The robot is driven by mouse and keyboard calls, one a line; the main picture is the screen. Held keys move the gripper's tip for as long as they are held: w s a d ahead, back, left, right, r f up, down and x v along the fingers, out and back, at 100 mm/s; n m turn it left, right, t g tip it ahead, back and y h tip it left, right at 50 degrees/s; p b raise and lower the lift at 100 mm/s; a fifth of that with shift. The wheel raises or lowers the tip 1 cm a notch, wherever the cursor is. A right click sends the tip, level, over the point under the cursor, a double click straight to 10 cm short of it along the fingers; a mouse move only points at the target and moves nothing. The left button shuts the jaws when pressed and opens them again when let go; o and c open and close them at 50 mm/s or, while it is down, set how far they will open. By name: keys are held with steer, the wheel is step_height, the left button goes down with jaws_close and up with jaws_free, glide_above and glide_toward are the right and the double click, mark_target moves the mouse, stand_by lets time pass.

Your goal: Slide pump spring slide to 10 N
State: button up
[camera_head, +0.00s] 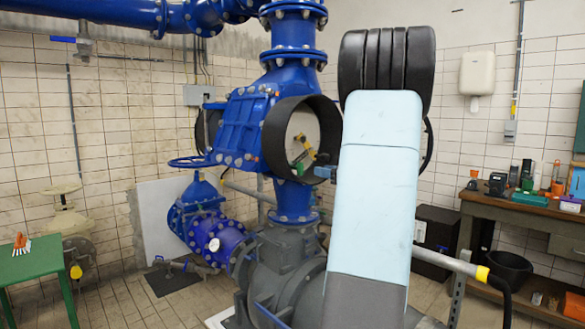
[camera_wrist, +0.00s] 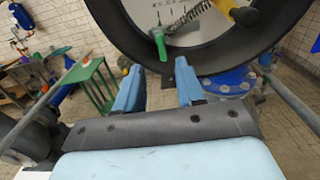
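The pump spring slide appears in the wrist view as a coiled metal spring (camera_wrist: 190,17) with a green handle (camera_wrist: 160,45) at its lower left end. It sits on a pale scale face (camera_wrist: 145,14) inside a round black housing (camera_wrist: 120,42). The scale marks are too small to read. In the head view the green handle (camera_head: 299,161) shows inside the black housing (camera_head: 269,140) on the blue pump. My gripper (camera_wrist: 157,82) is open and empty, its two blue fingers just below the green handle, with no clear contact. My arm hides part of the housing in the head view.
A yellow part (camera_wrist: 243,15) sits at the spring's upper right end. Blue pipework and a handwheel (camera_head: 191,162) lie left of the housing. A green table (camera_head: 32,262) stands left, and a cluttered workbench (camera_head: 525,210) right.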

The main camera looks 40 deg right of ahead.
mark_target(303, 167)
steer(key=w, duration=0.4)
steer(key=w+a, duration=0.1)
steer(key=w, duration=0.8)
steer(key=shift+w+a, duration=0.3)
steer(key=shift+a, duration=0.1)
jaws_close()
